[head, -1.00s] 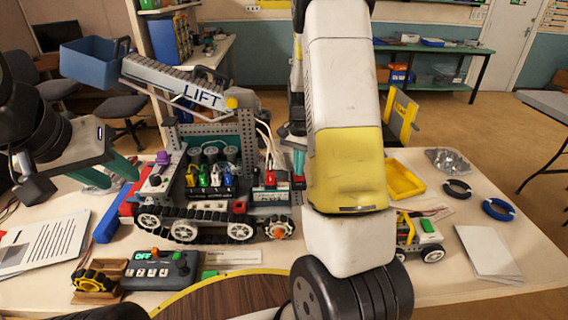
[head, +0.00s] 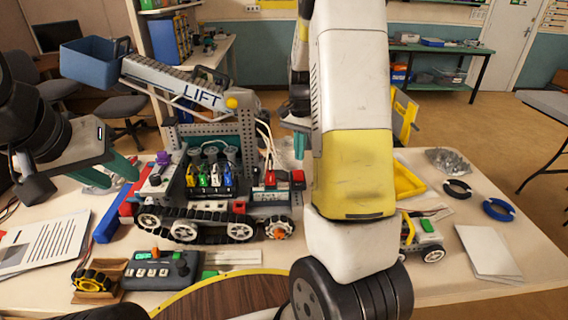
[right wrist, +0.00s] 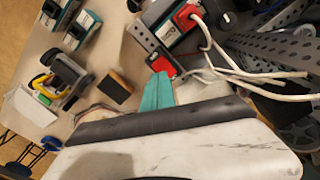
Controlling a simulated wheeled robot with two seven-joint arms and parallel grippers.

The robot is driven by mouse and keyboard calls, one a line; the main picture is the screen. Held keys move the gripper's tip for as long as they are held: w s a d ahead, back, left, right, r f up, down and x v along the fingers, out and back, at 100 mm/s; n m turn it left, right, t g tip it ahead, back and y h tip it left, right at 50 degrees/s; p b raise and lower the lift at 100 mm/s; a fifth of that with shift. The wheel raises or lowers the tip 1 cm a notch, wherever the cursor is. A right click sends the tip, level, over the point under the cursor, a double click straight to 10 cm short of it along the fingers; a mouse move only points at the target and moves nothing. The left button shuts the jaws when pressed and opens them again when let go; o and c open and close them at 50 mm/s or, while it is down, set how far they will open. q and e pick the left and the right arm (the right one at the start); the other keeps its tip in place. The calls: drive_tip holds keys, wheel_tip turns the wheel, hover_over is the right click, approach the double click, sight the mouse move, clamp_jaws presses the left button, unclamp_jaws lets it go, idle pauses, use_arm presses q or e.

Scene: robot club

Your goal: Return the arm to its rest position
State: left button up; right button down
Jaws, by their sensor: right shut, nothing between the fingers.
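My right arm, white with a yellow band, rises through the middle of the head view and hides part of the table behind it. My right gripper (head: 299,146) shows only as a small teal piece left of that arm. In the right wrist view its teal fingers (right wrist: 158,91) are together and empty, in front of the robot model's red parts and white cables. My left gripper (head: 112,172) is at the left of the head view, its teal fingers apart with nothing seen between them, above the table beside the blue bar (head: 110,215).
The tracked robot model (head: 210,190) with its LIFT arm and blue bucket (head: 92,62) stands on the table (head: 520,240). A controller (head: 160,268) lies in front. A yellow tray (head: 408,182), a small wheeled cart (head: 424,240) and white papers (head: 487,252) are at right.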

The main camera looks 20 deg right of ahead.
drive_tip(key=s+a+r+n+t+y, duration=0.1)
drive_tip(key=s+a+r+n, duration=0.1)
drive_tip(key=s+a+r, duration=0.3)
drive_tip(key=s+a+r+n+t+y, duration=0.1)
drive_tip(key=s+a+r+n+t, duration=0.1)
drive_tip(key=s+r, duration=0.35)
drive_tip(key=s+a+r+n+t, duration=0.1)
drive_tip(key=s+a+r+n, duration=0.1)
drive_tip(key=s, duration=0.4)
drive_tip(key=s+a+r+n+t, duration=0.2)
drive_tip(key=s+a+r+n, duration=0.1)
drive_tip(key=s+r, duration=0.2)
drive_tip(key=shift+s+a+n, duration=0.3)
drive_tip(key=shift+s+a, duration=0.1)
drive_tip(key=shift+s, duration=0.4)
